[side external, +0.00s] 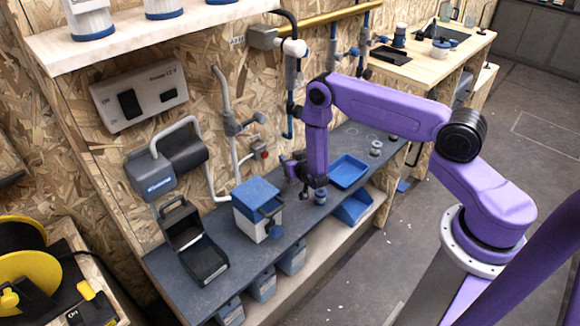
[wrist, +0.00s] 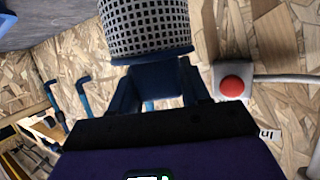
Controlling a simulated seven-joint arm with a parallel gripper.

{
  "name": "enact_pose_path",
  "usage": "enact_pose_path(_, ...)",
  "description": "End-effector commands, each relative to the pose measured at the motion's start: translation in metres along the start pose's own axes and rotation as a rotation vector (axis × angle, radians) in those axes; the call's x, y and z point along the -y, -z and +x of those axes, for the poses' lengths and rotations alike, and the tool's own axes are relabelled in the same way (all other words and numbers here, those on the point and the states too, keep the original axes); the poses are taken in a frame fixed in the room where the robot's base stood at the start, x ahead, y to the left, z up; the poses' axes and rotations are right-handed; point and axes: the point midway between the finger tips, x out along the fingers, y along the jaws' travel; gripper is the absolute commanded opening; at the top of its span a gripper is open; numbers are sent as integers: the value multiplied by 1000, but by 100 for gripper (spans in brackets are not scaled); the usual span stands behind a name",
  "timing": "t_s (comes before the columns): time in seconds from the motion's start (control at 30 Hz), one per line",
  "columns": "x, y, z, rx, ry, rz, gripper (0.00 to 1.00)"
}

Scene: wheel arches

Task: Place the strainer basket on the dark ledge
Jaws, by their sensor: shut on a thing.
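The strainer basket (wrist: 147,27) is a pale mesh cup with dark holes and a blue rim. It fills the upper middle of the wrist view, with its rim towards my fingers. My gripper (wrist: 152,88) is shut on it at the rim side. In the side external view my gripper (side external: 292,168) is small, beside the wall above the bench; I cannot clearly make out the basket there. The dark ledge (side external: 165,272) is the long grey bench top along the chipboard wall. A grey surface also shows at the upper left of the wrist view.
A blue-lidded box (side external: 255,205) and an open black case (side external: 195,245) stand on the ledge. A blue tray (side external: 349,171) lies to their right. A red button (wrist: 232,83) is on the wall near my gripper, with pipes beside it. Bare ledge shows near its left end.

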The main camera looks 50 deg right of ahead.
Motion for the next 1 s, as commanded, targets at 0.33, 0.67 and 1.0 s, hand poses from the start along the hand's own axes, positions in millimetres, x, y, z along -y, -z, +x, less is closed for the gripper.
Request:
enact_pose_path(0.33, 1, -24, 15, 1, -1, 0, 15)
enact_pose_path(0.67, 2, -33, 18, -1, 0, 0, 15)
enact_pose_path(1.0, 1, -35, 19, -1, 0, 1, 72)
